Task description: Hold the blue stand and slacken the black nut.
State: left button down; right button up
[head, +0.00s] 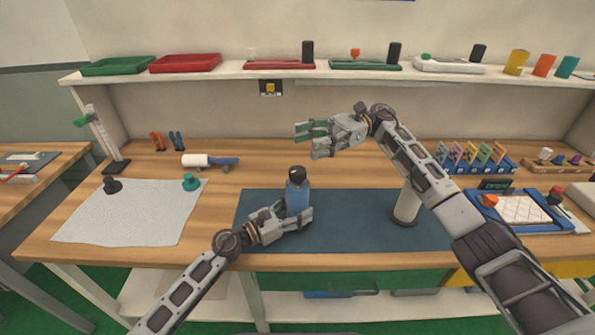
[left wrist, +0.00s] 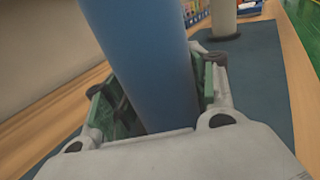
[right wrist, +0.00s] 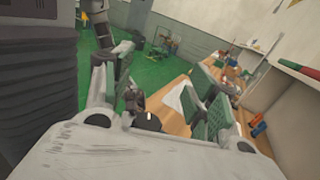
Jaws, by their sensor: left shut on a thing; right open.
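The blue stand (head: 298,198) is an upright cylinder on the dark mat, with the black nut (head: 297,172) on top. My left gripper (head: 294,214) is shut around the stand's lower part. In the left wrist view the blue stand (left wrist: 145,62) rises between the fingers; its top is out of frame. My right gripper (head: 308,142) is open and empty, above and slightly right of the nut, fingers pointing left. In the right wrist view a dark round top, apparently the nut (right wrist: 148,121), shows low between the open fingers (right wrist: 160,88), partly hidden by the gripper body.
The dark blue mat (head: 350,232) covers the table's middle front. A pale cylinder (head: 406,206) stands on it behind my right forearm. A grey cloth (head: 130,222) lies left. A shelf (head: 230,75) with trays runs above the back. A rack of coloured pieces (head: 470,158) is at right.

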jog(key=shift+d+m+t+y, duration=0.7)
jog(key=shift+d+m+t, duration=0.2)
jog(key=shift+d+t, duration=0.65)
jog(key=m+t, duration=0.9)
jog(key=t, duration=0.3)
send_near(298, 170)
jog(key=shift+s+d+f+t+h, duration=0.1)
jog(key=shift+s+d+t+h, duration=0.4)
jog(key=shift+s+d+t, duration=0.2)
jog(key=shift+a, duration=0.15)
jog(key=shift+x, duration=5.9)
jog(key=c, duration=1)
jog(key=shift+c, duration=0.2)
